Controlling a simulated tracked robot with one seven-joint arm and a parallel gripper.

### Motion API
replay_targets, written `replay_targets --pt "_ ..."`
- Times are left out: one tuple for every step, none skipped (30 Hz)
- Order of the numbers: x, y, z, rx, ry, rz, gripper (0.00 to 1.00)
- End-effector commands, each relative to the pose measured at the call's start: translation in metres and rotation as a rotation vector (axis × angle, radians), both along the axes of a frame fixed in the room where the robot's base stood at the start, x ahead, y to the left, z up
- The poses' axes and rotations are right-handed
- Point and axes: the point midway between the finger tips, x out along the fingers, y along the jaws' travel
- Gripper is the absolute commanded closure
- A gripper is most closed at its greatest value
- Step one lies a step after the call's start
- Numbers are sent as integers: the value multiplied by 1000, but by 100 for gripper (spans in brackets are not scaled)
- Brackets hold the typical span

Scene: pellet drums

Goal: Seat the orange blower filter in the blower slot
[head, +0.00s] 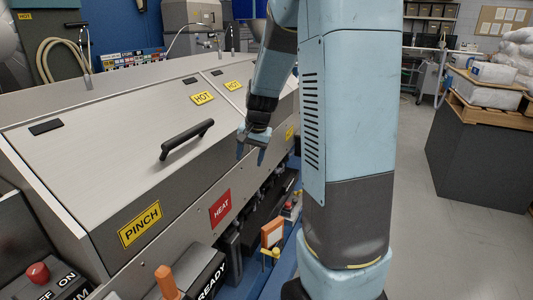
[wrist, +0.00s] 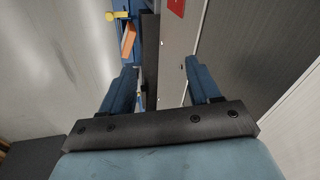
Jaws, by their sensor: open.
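An orange-framed piece with a pale face, which looks like the blower filter (head: 272,234), stands low beside the machine, near a small yellow part. It also shows in the wrist view at the upper left (wrist: 128,40). My gripper (head: 250,156) points down in front of the machine's sloped lid, above and left of the filter in the head view. Its blue fingers (wrist: 165,75) are apart with nothing between them. The filter lies beyond the fingertips and apart from them. I cannot make out the blower slot for certain.
The grey machine (head: 110,120) has a black lid handle (head: 187,139) close to my gripper. A red HEAT sign (head: 220,208) marks its front. An orange lever (head: 168,283) rises near a READY block. My arm hides part of the right side; clear floor (head: 415,230) lies beyond.

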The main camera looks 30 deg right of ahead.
Motion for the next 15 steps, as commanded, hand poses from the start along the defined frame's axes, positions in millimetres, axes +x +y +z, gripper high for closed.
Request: replay_targets --pt "-10 6 15 -7 -20 30 38" --pt "-16 9 22 -12 -29 50 38" --pt "-24 13 32 -18 -39 75 38" --pt "-30 16 39 -24 -48 94 38" --pt "-37 19 45 -30 -56 112 38" --pt "-45 23 54 -39 -67 138 38" --pt "-52 26 60 -44 -76 156 38" --pt "-59 29 66 -51 -84 175 38" --pt "-68 32 73 -60 -95 200 38" --pt "-75 35 79 -69 -103 219 38" --pt "-82 38 84 -76 -111 238 38" --pt "-91 41 90 -86 -121 261 38" --pt "-99 43 95 -95 -130 279 38" --pt "-106 45 100 -104 -138 297 38" --pt "-116 48 105 -115 -148 320 38"
